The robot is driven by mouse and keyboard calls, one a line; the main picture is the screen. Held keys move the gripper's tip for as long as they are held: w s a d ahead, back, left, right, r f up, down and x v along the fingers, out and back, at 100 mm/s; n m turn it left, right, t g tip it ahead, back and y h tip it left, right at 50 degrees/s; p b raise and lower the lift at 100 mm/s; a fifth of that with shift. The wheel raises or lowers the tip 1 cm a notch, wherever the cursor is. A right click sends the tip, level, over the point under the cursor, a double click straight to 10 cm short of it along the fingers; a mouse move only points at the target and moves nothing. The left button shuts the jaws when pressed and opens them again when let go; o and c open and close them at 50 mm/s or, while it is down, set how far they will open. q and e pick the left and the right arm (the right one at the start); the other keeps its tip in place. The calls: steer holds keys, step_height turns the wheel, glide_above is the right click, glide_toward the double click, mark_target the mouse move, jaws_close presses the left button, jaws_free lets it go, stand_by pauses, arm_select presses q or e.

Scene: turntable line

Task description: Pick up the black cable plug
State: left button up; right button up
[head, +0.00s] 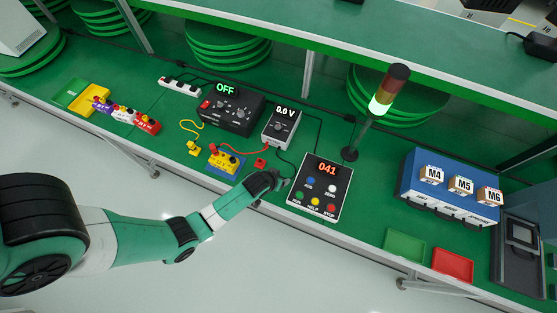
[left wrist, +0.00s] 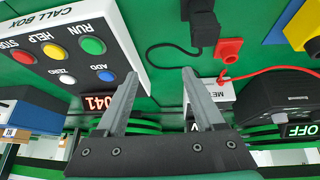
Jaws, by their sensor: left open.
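The black cable plug (left wrist: 203,24) shows at the top of the left wrist view, a dark block with its black cable curving off to the left. In the head view I cannot make it out apart from my dark gripper. My left gripper (head: 270,182) is over the bench between the meter (head: 281,127) and the call box (head: 320,187). In the left wrist view my left gripper (left wrist: 159,72) has its two grey fingers spread with nothing between them. The plug lies beyond the fingertips, more in line with the right-hand finger. My right gripper is not in view.
A red plug (head: 260,163) sits beside the black one, with a yellow block (head: 224,160) on a blue base to its left. The black power supply (head: 231,109) stands behind. A signal tower (head: 384,98) rises to the right. Cables cross the green bench.

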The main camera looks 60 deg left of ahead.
arm_select(q)
steer(key=s+r+g+p, duration=0.2)
steer(key=s+r+p, duration=0.5)
steer(key=s+p, duration=0.2)
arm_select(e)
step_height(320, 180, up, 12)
arm_select(q)
steer(key=shift+n, duration=0.4)
steer(key=b+x, duration=1.1)
steer(key=shift+w+d+f, duration=0.2)
steer(key=shift+f, duration=0.05)
steer(key=shift+w+a+f, duration=0.1)
steer(key=shift+w+f, duration=0.05)
steer(key=shift+f, duration=0.15)
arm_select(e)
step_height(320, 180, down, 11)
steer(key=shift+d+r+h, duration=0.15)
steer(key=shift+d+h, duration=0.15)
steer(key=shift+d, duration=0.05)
arm_select(q)
steer(key=shift+c, duration=0.2)
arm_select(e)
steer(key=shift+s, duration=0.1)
arm_select(q)
jaws_close()
